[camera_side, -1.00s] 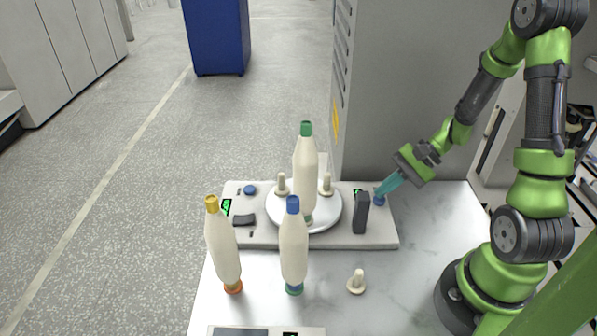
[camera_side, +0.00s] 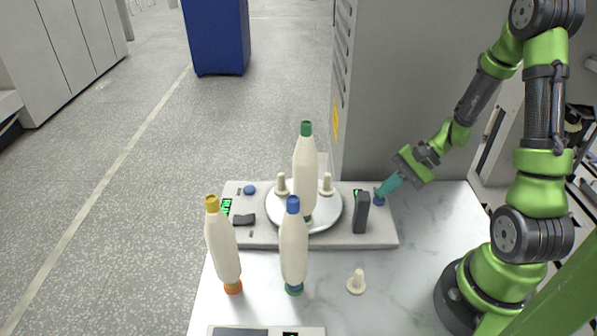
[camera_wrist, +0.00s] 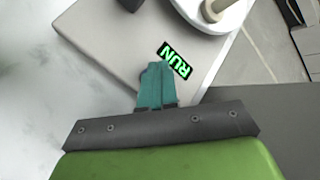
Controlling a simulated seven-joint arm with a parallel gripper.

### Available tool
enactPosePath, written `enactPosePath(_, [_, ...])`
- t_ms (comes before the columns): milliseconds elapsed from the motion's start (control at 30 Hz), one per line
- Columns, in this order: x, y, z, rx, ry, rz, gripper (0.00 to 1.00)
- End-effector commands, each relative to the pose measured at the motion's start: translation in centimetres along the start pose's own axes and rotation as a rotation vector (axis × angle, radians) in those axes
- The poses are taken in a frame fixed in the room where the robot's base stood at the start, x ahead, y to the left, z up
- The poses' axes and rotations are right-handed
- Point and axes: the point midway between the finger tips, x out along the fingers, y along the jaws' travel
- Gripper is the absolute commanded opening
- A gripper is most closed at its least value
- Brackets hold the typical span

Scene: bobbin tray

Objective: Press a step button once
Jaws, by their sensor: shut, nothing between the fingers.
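A blue step button (camera_side: 379,202) sits at the right end of the grey base plate (camera_side: 330,241). My gripper (camera_side: 381,195) has its teal fingers closed together, and the tips are at this button from above. I cannot tell whether the button is pressed down.
A white turntable (camera_side: 280,221) holds a green-topped bobbin (camera_side: 305,170) and two short pegs. A dark upright block (camera_side: 361,213) stands left of my gripper. A yellow-topped bobbin (camera_side: 224,250), a blue-topped bobbin (camera_side: 293,247) and a loose peg (camera_side: 356,283) stand in front.

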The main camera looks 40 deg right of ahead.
Motion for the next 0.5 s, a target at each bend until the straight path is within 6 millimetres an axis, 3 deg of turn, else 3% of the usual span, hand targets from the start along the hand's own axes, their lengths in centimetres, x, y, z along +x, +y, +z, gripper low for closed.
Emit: enactPosePath(500, [-0.96, -0.67, 0.72, 0.001, 0.000, 0.000, 0.00])
